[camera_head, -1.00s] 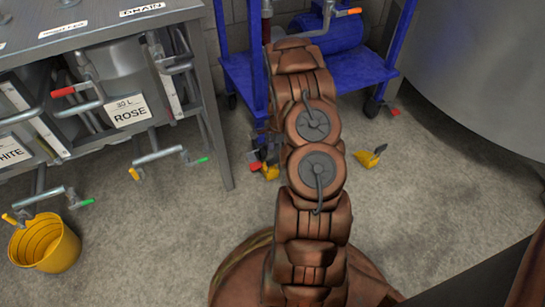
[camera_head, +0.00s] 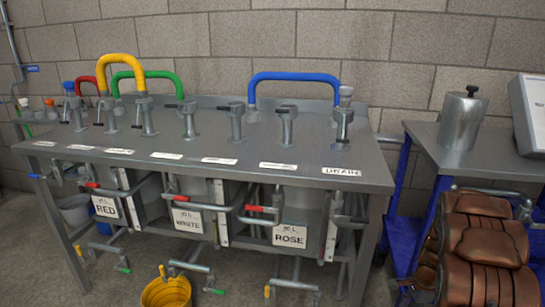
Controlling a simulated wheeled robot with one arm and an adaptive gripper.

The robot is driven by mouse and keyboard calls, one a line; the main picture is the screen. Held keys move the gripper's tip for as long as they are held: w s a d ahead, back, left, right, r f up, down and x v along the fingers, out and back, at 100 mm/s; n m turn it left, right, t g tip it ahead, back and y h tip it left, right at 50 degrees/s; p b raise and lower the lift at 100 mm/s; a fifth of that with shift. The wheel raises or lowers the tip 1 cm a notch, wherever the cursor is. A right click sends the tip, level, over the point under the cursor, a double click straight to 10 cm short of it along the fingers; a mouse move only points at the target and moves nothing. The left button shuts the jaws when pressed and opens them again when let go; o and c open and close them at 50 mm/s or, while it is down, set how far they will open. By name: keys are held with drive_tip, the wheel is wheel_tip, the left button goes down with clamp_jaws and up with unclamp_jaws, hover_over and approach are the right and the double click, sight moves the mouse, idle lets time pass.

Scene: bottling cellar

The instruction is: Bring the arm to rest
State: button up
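My brown arm (camera_head: 482,245) is folded in the lower right corner of the head view, in front of the blue-framed cart. A dark part at its left side, low in the picture, looks like my gripper (camera_head: 412,288). It is mostly hidden by the arm and the picture edge, so I cannot see its fingers or whether it holds anything.
A steel manifold table (camera_head: 262,178) with valves, colored hoses and labels RED, WHITE, ROSE and DRAIN fills the middle. A yellow bucket (camera_head: 166,293) stands on the floor before it. A blue-framed cart (camera_head: 398,215) at right carries a steel canister (camera_head: 461,121).

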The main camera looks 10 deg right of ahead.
drive_tip(key=s+a+r+n+p, duration=0.3)
drive_tip(key=a+r+p, duration=0.3)
drive_tip(key=r, duration=0.6)
drive_tip(key=s+a+r+n+g+p, duration=0.1)
drive_tip(key=s+a+r+n+p, duration=0.15)
drive_tip(key=a+r+p, duration=0.65)
drive_tip(key=s+a+r+n+p, duration=0.2)
drive_tip(key=a+r+n, duration=0.15)
drive_tip(key=r, duration=1.25)
drive_tip(key=s+a+r+n+p, duration=0.5)
drive_tip(key=s+r+p, duration=0.4)
drive_tip(key=r, duration=0.3)
drive_tip(key=s+a+r+n+g+h+p, duration=0.1)
drive_tip(key=s+a+r+n+p, duration=0.4)
drive_tip(key=s+r+p, duration=0.5)
wheel_tip(320, 180, up, 3)
drive_tip(key=shift+s+a+f, duration=0.1)
drive_tip(key=shift+s+a, duration=0.8)
drive_tip(key=shift+s, duration=0.15)
drive_tip(key=shift+d, duration=0.1)
